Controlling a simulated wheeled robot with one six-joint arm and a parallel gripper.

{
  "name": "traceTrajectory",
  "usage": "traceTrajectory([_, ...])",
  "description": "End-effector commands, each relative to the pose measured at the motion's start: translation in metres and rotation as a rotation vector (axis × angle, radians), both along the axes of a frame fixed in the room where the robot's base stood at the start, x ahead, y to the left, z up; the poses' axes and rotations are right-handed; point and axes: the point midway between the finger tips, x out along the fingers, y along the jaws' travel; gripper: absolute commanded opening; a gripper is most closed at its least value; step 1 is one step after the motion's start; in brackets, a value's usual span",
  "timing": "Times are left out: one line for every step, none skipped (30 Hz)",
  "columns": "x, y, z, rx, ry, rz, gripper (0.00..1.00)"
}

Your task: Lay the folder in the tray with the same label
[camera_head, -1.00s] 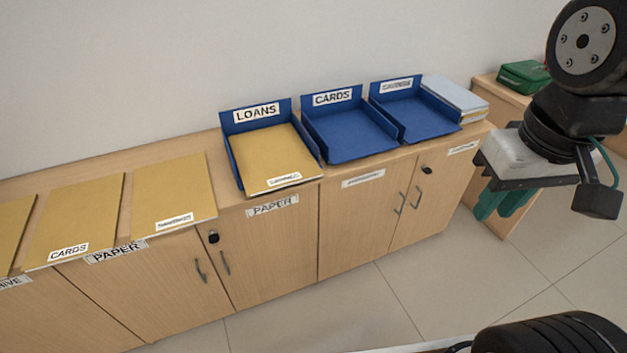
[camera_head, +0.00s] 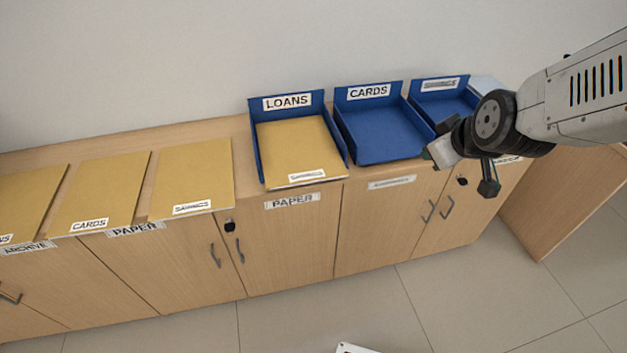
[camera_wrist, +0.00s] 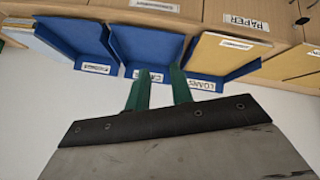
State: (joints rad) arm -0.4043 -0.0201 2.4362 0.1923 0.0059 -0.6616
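Three blue trays stand in a row: the LOANS tray (camera_head: 256,150), the CARDS tray (camera_head: 375,140) and a right tray (camera_head: 437,107) with a blurred label that looks like SAVINGS. A tan folder (camera_head: 295,145) lies in the LOANS tray; its blurred label looks like SAVINGS. The CARDS tray is empty. To the left lie a folder with a SAVINGS-like label (camera_head: 190,175), a CARDS folder (camera_head: 103,190) and a folder ending in "NS" (camera_head: 25,200). My gripper (camera_wrist: 160,75) is open and empty, its green fingers apart, pointing towards the trays. In the head view the fingers are mostly hidden.
A pale blue-white stack (camera_head: 487,87) sits beyond the right tray, partly behind my arm; it also shows in the wrist view (camera_wrist: 35,42). The wall is close behind the trays. Cabinet doors with handles and the open floor (camera_head: 330,310) are in front.

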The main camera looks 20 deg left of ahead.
Motion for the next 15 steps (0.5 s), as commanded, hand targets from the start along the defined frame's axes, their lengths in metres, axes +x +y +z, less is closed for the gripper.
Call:
traceTrajectory([0.01, 0.024, -0.019, -0.02, -0.05, 0.058, 0.23])
traceTrajectory([0.017, 0.037, -0.027, -0.033, -0.09, 0.091, 0.23])
traceTrajectory([0.023, 0.053, -0.039, -0.051, -0.144, 0.131, 0.23])
traceTrajectory([0.028, 0.064, -0.047, -0.066, -0.185, 0.159, 0.23])
traceTrajectory([0.031, 0.076, -0.056, -0.083, -0.228, 0.189, 0.23])
traceTrajectory([0.035, 0.092, -0.068, -0.105, -0.284, 0.225, 0.23])
traceTrajectory([0.036, 0.103, -0.077, -0.123, -0.327, 0.252, 0.23])
traceTrajectory([0.037, 0.113, -0.085, -0.143, -0.371, 0.278, 0.23])
traceTrajectory([0.037, 0.127, -0.098, -0.171, -0.429, 0.311, 0.23])
traceTrajectory([0.036, 0.137, -0.106, -0.192, -0.475, 0.336, 0.23])
traceTrajectory([0.034, 0.147, -0.116, -0.214, -0.52, 0.359, 0.23])
traceTrajectory([0.03, 0.158, -0.128, -0.247, -0.579, 0.389, 0.23])
traceTrajectory([0.026, 0.167, -0.137, -0.272, -0.626, 0.412, 0.23])
traceTrajectory([0.021, 0.175, -0.146, -0.297, -0.673, 0.434, 0.23])
traceTrajectory([0.014, 0.184, -0.157, -0.33, -0.733, 0.459, 0.23])
